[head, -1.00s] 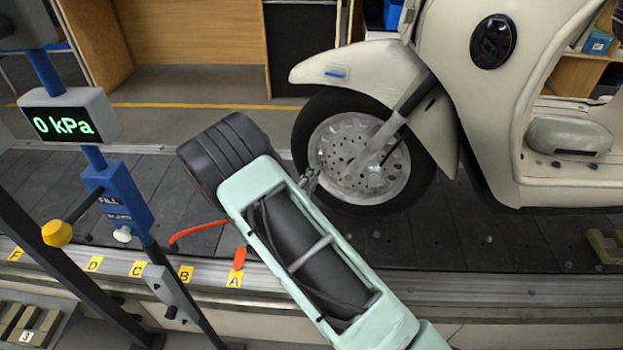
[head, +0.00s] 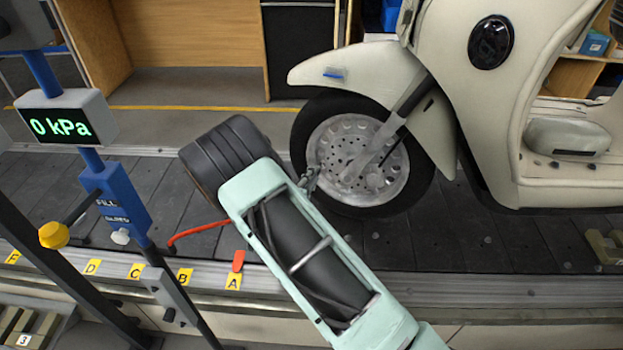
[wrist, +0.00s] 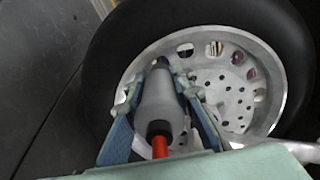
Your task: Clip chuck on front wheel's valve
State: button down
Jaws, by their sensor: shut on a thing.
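The scooter's front wheel (head: 355,160) stands upright on the slat conveyor; its perforated rim and black tire also fill much of the wrist view (wrist: 228,95). My gripper (head: 311,180) is at the left part of the rim. In the wrist view my gripper (wrist: 166,98) is shut on the grey chuck (wrist: 160,105), between its two blue-padded fingers. The chuck's dark narrow nose points up at the rim's inner edge, and the red hose (wrist: 160,147) leaves its rear. I cannot make out the valve or whether the nose touches it. The head view hides the chuck behind my arm.
The inflator post shows 0 kPa on its display (head: 60,126), with a blue fill box (head: 117,197) and yellow knob (head: 53,235) below. The red hose (head: 195,232) runs behind my arm. The scooter's fender (head: 355,72) overhangs the wheel.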

jog(key=shift+w+d, duration=0.1)
jog(key=shift+w, duration=0.1)
jog(key=c, duration=1.6)
grip_release()
jog(key=shift+s, duration=0.1)
